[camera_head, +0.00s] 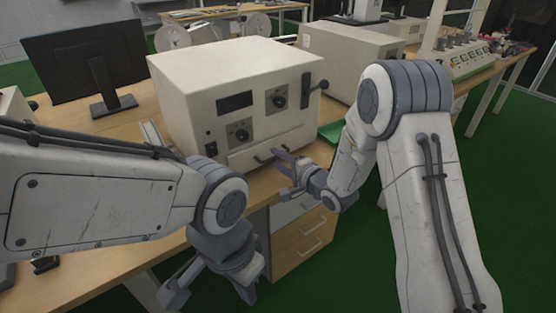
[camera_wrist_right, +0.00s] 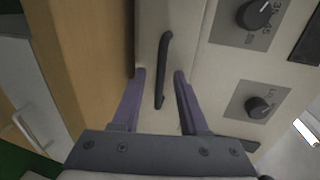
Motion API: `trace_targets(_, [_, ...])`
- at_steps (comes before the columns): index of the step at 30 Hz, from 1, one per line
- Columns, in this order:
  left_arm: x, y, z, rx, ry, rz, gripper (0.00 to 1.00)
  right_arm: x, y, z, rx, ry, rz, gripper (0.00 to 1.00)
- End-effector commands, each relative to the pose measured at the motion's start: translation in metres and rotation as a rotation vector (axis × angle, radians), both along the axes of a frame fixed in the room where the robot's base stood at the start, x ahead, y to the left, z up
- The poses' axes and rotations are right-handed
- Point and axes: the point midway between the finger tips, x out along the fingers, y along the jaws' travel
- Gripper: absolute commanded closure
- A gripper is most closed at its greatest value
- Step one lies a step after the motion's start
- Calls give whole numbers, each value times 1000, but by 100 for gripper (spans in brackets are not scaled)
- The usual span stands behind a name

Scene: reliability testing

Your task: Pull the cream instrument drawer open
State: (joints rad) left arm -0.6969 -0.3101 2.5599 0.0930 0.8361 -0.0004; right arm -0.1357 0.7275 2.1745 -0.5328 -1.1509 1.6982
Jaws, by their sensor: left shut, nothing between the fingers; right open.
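The cream instrument (camera_head: 215,85) stands on the wooden desk, with its drawer (camera_head: 243,158) low on the front face. The drawer looks shut, flush with the front. Its dark bar handle (camera_wrist_right: 163,72) lies between the two fingers of my right gripper (camera_wrist_right: 159,76) in the right wrist view, with a gap on both sides. My right gripper (camera_head: 278,160) is open at the drawer in the head view and partly covers the handle. My left gripper (camera_head: 208,294) is shut and empty, low in front of the desk, away from the instrument.
A monitor (camera_head: 85,60) stands to the left. Desk drawers (camera_head: 305,235) are below the desktop. A green tray (camera_head: 331,132) lies to the right.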

Motion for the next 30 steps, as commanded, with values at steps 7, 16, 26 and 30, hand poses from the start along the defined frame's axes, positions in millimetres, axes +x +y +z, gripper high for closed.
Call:
trace_targets(7, [0, 0, 0, 0, 0, 0, 100, 4, 3, -1, 0, -1, -1, 57])
trace_targets(16, [0, 0, 0, 0, 0, 0, 100, 4, 3, -1, 0, -1, -1, 100])
trace_targets(26, [0, 0, 0, 0, 0, 0, 100, 4, 3, -1, 0, 0, -1, 100])
trace_targets(30, [0, 0, 0, 0, 0, 0, 100, 4, 3, -1, -1, -1, -1, 100])
